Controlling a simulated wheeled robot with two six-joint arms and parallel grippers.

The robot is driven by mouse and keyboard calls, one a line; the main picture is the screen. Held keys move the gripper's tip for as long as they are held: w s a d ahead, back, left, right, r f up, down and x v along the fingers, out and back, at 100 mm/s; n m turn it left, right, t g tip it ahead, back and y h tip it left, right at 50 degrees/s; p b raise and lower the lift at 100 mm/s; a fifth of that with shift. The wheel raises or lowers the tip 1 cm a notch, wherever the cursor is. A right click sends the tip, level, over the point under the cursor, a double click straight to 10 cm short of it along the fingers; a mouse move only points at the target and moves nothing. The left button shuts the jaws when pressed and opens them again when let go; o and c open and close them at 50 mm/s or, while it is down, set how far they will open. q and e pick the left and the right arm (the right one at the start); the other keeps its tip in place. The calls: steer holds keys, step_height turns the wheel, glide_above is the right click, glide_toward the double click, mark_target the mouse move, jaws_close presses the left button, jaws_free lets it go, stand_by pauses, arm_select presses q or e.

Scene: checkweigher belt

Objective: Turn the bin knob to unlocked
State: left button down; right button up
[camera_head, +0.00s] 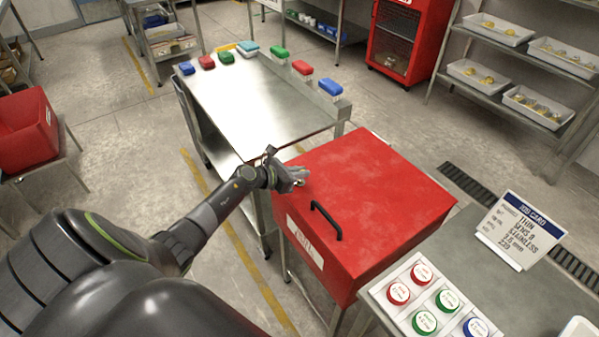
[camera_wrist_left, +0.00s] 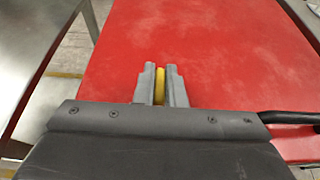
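The red bin (camera_head: 375,190) stands right of the steel table, with a black bar handle (camera_head: 326,220) on its lid and a white label on its front side. The knob's base and any lock marks are hidden. The bin lid (camera_wrist_left: 225,50) looks flat and shut. My right gripper is out of view.
A steel table (camera_head: 250,95) with several coloured blocks along its edges is behind. At the front right, a grey counter (camera_head: 500,295) holds a tray of round coloured buttons (camera_head: 410,285) and a job card (camera_head: 520,230). A red cabinet (camera_head: 408,40) and shelves are farther back.

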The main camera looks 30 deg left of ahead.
arm_select(q)
steer(key=shift+r+n+y+p, duration=0.2)
steer(key=shift+n+y+p, duration=0.1)
steer(key=shift+p, duration=0.5)
steer(key=n+y+p, duration=0.2)
steer(key=y+p, duration=0.1)
steer(key=p, duration=0.1)
steer(key=n+y+p, duration=0.3)
steer(key=p, duration=0.2)
steer(key=shift+d+r+n+t, duration=0.1)
steer(key=shift+r+n+t, duration=0.05)
steer(key=shift+n+t, duration=0.15)
steer(key=n+y, duration=0.1)
steer(key=n+y+p, duration=0.1)
steer(key=y, duration=0.1)
steer(key=shift+f+n, duration=0.2)
steer(key=shift+n, duration=0.1)
steer(key=shift+f+n+g+y, duration=0.1)
steer(key=shift+n+g+y, duration=1)
steer(key=shift+n+y, duration=0.45)
steer(key=shift+y, duration=0.35)
steer(key=c, duration=1.5)
jaws_free()
